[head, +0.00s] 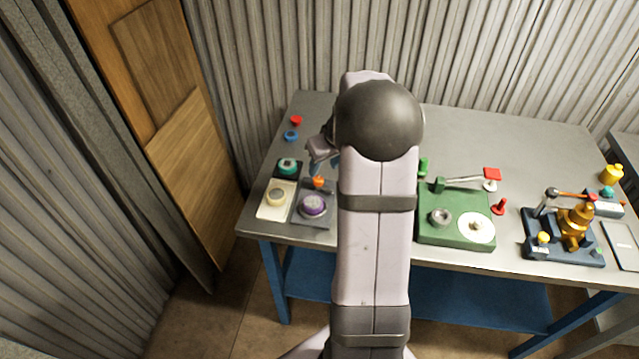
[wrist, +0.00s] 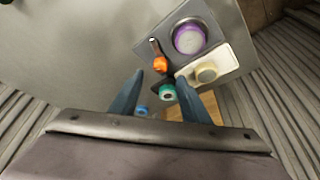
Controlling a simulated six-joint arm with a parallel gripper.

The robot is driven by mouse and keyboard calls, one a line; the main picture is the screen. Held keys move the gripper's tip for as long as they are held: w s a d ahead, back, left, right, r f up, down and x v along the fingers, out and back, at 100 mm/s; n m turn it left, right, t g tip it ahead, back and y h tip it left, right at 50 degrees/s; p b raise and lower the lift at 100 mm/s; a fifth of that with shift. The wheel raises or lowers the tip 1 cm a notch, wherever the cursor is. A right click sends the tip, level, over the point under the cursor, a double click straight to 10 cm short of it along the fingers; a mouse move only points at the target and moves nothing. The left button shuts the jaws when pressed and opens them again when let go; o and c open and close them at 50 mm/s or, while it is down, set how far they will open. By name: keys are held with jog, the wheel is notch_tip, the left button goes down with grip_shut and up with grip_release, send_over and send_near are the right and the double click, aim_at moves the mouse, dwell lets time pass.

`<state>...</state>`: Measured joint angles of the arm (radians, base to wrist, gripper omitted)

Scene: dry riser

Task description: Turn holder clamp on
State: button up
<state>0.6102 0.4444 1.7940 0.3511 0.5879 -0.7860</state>
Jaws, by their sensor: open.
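No label marks the holder clamp, so I cannot tell which part it is. A small lever with an orange knob (wrist: 160,64) sits on a grey plate (wrist: 205,27) beside a purple-rimmed round piece (wrist: 189,38). The orange knob also shows in the head view (head: 318,182). A green base (head: 455,245) carries a bar with a red end (head: 492,174). A dark blue base (head: 535,246) holds a brass valve (head: 575,224) and a lever with an orange grip (head: 567,195). My gripper (wrist: 158,82) is open and empty above the table's left part, its fingertips near the orange knob in the picture.
A cream plate with a round beige knob (wrist: 206,74), a teal knob (wrist: 168,94) and a blue knob (wrist: 142,111) lie close by. A red knob (head: 295,120) stands farther back. My arm hides the table's middle. The table's back right (head: 500,130) is clear.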

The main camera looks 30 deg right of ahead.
aim_at(318, 178)
jog(key=shift+p+x, duration=1.2)
jog(key=shift+x, duration=2.45)
jog(key=c, duration=1.1)
jog(key=shift+o, duration=0.2)
jog(key=m+p, duration=0.1)
jog(key=p, duration=0.1)
jog(key=m+h+p, duration=0.1)
jog(key=p, duration=0.1)
jog(key=shift+s+a+r, duration=0.1)
jog(key=shift+r, duration=0.25)
jog(key=m+p, duration=0.2)
jog(key=p, duration=0.2)
jog(key=shift+g+h+p, duration=0.3)
jog(key=shift+p, duration=0.1)
jog(key=shift+f+m+p, duration=0.3)
jog(key=shift+p, duration=0.35)
